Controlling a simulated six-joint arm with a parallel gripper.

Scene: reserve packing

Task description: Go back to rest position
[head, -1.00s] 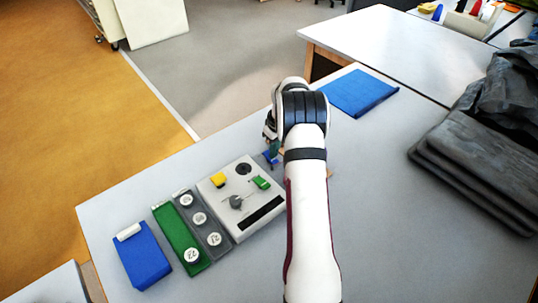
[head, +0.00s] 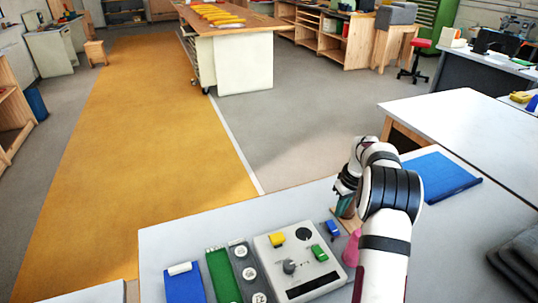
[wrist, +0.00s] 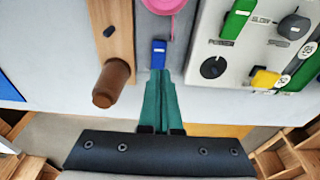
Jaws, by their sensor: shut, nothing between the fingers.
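My gripper (head: 344,208) hangs above the grey table beside the control box in the head view. In the wrist view its green fingers (wrist: 161,75) are pressed together, with nothing between them. A small blue piece (wrist: 159,54) lies just beyond the fingertips in the wrist view; whether they touch it I cannot tell. It also shows in the head view (head: 332,227). The white control box (head: 270,262) carries a yellow switch, green switches and knobs. A wooden strip with a brown peg (wrist: 112,84) lies beside the fingers in the wrist view.
A pink object (head: 352,248) stands between the box and my arm. A green tray (head: 222,278), a grey strip with round white pieces and a blue block (head: 184,286) are left of the box. A blue mat (head: 440,176) lies behind my arm, and dark folded material (head: 520,262) at right.

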